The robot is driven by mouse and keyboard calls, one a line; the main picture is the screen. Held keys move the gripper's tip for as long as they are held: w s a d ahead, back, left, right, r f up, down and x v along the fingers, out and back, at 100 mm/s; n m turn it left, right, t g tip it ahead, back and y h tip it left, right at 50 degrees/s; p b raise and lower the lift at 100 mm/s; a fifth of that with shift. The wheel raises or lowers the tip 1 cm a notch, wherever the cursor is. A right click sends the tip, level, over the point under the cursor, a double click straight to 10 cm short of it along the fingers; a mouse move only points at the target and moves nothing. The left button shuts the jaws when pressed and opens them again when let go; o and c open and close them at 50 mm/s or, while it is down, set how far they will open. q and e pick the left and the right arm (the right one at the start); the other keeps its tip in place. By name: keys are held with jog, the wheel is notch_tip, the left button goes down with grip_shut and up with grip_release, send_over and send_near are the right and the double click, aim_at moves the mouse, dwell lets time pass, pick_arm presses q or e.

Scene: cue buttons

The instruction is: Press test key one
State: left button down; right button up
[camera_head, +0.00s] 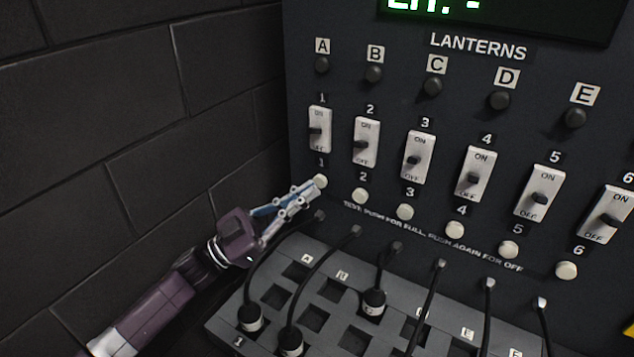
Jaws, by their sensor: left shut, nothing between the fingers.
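Test key one (320,181) is a round cream button on the dark panel, under the label 1 and below the first switch. My left gripper (310,189) is shut, with its fingertips at the lower left edge of that button. I cannot tell whether the tips touch it or whether the button is pressed in. The right gripper is not in view.
Test key 2 (360,196) sits just to the right, with more keys beyond it. The first ON/OFF switch (319,130) is right above. Dark lantern bulbs line the top. Black cables plug into a grey socket board (270,272) below. A brick wall (120,120) stands at left.

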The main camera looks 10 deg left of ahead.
pick_arm(q)
jog(key=shift+w, duration=0.15)
dwell(0.3)
jog(key=shift+w+d, duration=0.15)
jog(key=shift+w, duration=0.35)
dwell(0.4)
jog(key=shift+s, duration=0.65)
jog(key=s+a+p, duration=0.2)
jog(key=s, duration=0.3)
jog(key=shift+s+a+p, duration=0.3)
jog(key=shift+p, duration=0.05)
dwell(0.3)
